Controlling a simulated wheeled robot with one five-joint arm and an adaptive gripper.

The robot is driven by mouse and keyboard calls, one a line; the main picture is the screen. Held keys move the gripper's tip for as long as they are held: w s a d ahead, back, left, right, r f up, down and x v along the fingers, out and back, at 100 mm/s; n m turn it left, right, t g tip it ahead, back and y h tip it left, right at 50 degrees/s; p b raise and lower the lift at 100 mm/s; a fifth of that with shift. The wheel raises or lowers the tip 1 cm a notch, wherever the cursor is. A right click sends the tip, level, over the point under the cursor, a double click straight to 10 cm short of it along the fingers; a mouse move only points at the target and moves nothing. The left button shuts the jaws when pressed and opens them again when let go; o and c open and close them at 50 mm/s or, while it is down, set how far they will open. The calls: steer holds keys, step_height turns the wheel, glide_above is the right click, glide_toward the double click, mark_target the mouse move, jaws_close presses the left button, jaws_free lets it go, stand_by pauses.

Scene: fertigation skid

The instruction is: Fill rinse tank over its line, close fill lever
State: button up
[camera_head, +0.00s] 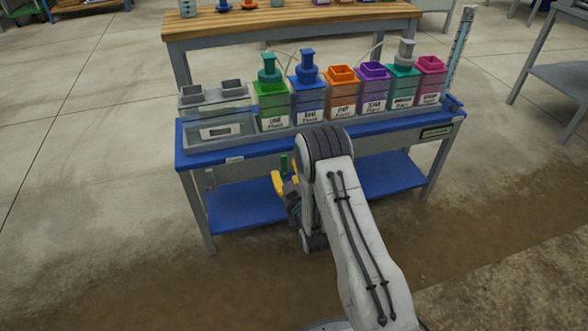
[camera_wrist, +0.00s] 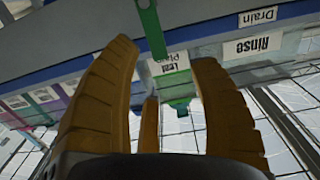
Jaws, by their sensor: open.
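The clear rinse tank (camera_head: 238,113) stands at the left end of the blue bench. The "Rinse" label (camera_wrist: 252,47) shows upside down at the right of the wrist view. I cannot make out a fill line or water level. A green lever (camera_head: 284,163) is at the bench's front, below the green tank; it also shows in the wrist view (camera_wrist: 150,28). No label names it the fill lever. My gripper (camera_head: 284,181) is at the bench front, partly hidden by my arm. In the wrist view its yellow fingers (camera_wrist: 163,58) are spread, with the green lever between them, apparently untouched.
Several coloured tanks stand right of the rinse tank, including a green one (camera_head: 272,107) and a blue one (camera_head: 307,101). A "Drain" label (camera_wrist: 258,16) is near the rinse label. A lower blue shelf (camera_head: 235,209) sits below. A wooden table (camera_head: 240,25) stands behind.

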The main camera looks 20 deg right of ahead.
mark_target(286, 162)
steer(key=w+b, duration=0.1)
steer(key=b, duration=0.1)
steer(key=w+f+b, duration=0.1)
steer(key=b, duration=0.1)
steer(key=w+f+b, duration=0.1)
steer(key=w+b, duration=0.1)
steer(key=shift+w+d, duration=0.1)
steer(key=shift+d, duration=0.2)
steer(key=shift+w+r+b, duration=0.15)
steer(key=shift+w+b, duration=0.15)
steer(key=shift+w, duration=1.05)
steer(key=shift+c, duration=0.4)
jaws_close()
